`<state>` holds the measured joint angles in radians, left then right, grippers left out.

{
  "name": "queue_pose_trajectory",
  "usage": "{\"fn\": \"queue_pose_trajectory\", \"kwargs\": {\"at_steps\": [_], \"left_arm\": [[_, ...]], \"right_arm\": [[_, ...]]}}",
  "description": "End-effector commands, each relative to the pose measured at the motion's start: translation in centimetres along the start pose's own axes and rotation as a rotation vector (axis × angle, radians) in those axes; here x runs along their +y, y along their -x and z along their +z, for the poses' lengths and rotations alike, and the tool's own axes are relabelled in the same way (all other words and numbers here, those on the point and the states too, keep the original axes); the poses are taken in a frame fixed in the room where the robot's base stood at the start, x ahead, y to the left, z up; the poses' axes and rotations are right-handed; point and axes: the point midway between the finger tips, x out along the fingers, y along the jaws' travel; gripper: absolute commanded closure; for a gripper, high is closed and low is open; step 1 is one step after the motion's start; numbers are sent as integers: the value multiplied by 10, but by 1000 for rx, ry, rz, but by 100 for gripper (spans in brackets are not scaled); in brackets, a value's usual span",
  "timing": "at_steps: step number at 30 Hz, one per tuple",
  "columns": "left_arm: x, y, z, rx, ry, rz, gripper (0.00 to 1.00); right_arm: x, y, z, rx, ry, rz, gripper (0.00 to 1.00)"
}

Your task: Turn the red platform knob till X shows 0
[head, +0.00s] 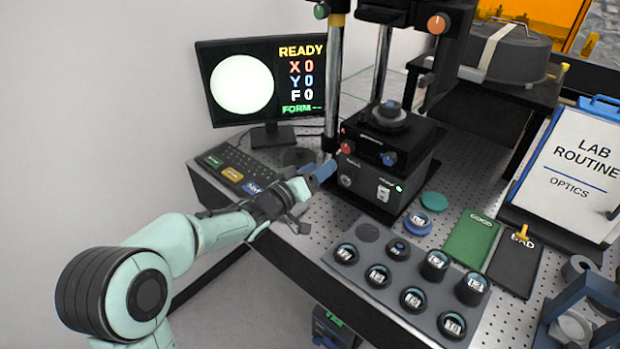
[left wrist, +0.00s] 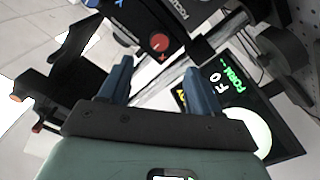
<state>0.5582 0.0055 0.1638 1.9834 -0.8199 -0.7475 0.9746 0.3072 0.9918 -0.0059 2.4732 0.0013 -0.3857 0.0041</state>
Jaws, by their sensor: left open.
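The red platform knob (head: 346,148) is on the left of the front of the black interferometer stage (head: 385,145). In the left wrist view the red knob (left wrist: 159,41), marked X, lies beyond the gap between my fingers. My left gripper (head: 318,174) is open and empty, just in front and to the left of the knob, apart from it. Its two blue fingers also show in the left wrist view (left wrist: 158,68). The monitor (head: 262,82) reads READY, X 0, Y 0, F 0 and FORM with dashes, beside a plain white disc. My right gripper is not in view.
A blue knob (head: 389,158) sits right of the red one. A keyboard (head: 240,168) lies behind my left arm. A grey tray (head: 395,297) of several labelled round pieces stands in front, with green (head: 470,238) and black (head: 514,264) pads to its right.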

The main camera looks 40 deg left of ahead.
Motion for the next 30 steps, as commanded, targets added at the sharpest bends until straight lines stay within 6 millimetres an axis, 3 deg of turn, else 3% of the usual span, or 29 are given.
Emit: {"fn": "queue_pose_trajectory", "kwargs": {"at_steps": [3,8,30], "left_arm": [[0,17,0,1,-1,-1,37],[0,27,0,1,1,0,37],[0,27,0,1,1,1,37]], "right_arm": [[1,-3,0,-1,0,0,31],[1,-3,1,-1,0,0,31],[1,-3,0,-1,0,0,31]]}}
